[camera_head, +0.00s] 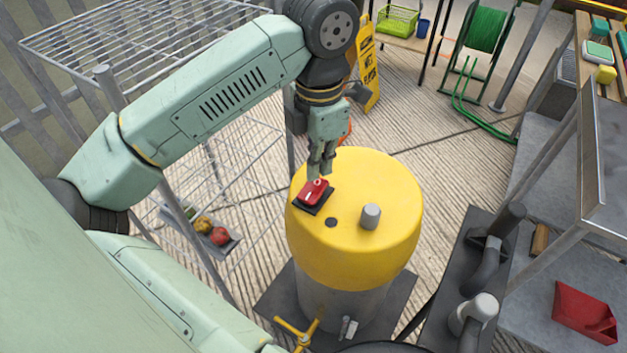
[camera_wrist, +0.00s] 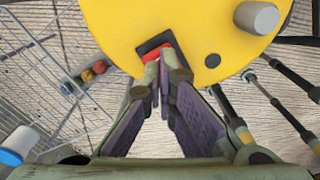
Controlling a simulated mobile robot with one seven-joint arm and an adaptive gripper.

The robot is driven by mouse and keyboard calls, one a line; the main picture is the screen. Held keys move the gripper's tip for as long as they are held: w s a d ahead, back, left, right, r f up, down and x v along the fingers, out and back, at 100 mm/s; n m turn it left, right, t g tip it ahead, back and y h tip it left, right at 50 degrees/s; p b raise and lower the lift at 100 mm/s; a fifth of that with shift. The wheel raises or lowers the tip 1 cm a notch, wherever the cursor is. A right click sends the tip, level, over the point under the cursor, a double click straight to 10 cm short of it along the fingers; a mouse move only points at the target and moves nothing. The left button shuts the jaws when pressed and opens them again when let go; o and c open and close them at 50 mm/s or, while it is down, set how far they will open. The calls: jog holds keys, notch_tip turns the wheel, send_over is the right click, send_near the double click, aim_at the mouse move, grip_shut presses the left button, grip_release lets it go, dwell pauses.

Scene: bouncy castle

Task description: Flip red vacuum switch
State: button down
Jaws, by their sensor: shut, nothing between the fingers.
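The red switch (camera_head: 314,191) sits on a dark base plate on top of the yellow vacuum lid (camera_head: 370,250), near its left edge. In the wrist view the switch (camera_wrist: 153,53) is partly hidden behind my fingers. My gripper (camera_head: 318,177) points down with its fingertips right at the switch; the wrist view shows the closed fingertips (camera_wrist: 163,66) over it. I cannot tell whether they press on it. The gripper is shut and holds nothing.
A grey knob (camera_head: 370,216) and a dark round cap (camera_head: 331,222) stand on the lid beside the switch. A wire rack (camera_head: 235,150) is at the left. A grey shelf unit with a red container (camera_head: 584,312) is at the right. Ribbed floor lies open behind the vacuum.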

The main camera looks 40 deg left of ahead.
aim_at(317, 182)
jog(key=shift+f+b, duration=1.25)
jog(key=shift+b, duration=0.1)
dwell(0.6)
jog(key=shift+r, duration=0.15)
jog(key=shift+r+p, duration=1.9)
jog(key=shift+r, duration=1.5)
